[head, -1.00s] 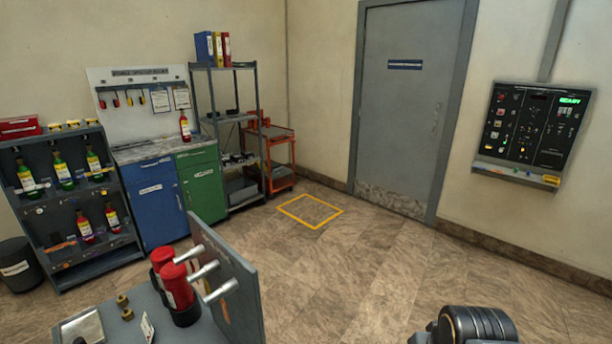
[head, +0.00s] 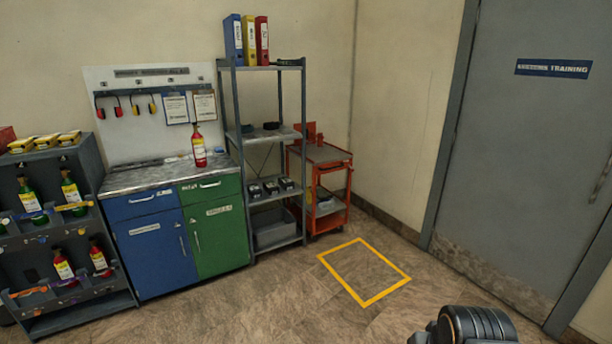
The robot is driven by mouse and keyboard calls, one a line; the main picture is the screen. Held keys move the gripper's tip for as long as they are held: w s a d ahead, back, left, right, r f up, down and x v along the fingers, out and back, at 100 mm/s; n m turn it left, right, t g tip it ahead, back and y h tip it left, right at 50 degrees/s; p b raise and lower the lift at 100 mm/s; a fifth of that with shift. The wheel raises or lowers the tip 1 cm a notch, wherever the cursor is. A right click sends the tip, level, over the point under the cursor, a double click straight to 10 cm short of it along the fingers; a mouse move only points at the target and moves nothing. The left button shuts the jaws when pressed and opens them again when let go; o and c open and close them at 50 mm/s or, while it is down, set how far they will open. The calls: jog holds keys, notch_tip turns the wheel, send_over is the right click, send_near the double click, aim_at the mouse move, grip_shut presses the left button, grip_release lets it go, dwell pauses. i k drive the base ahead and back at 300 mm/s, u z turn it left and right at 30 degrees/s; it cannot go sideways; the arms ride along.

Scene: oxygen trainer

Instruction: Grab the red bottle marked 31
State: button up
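A red bottle with a yellow and white label (head: 199,148) stands upright on the countertop (head: 150,176), at its right end above the green cabinet. Two more red bottles, a left one (head: 63,265) and a right one (head: 98,258), sit tilted on the lower shelf of the dark rack (head: 75,300) at the left. The numbers on the labels are too small to read. My gripper is not in view; only a dark rounded part of my arm shows at the bottom right.
Green bottles (head: 29,199) sit on the rack's upper shelf. A grey shelf unit (head: 292,140) and an orange cart (head: 320,190) stand right of the cabinets. A yellow square (head: 364,271) marks open floor before the grey door (head: 520,150).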

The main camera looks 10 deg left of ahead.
aim_at(197, 139)
jog(key=u, duration=0.5)
jog(key=i, duration=2.5)
jog(key=u, duration=1.5)
jog(key=i, duration=2.2)
jog(key=u, duration=0.6)
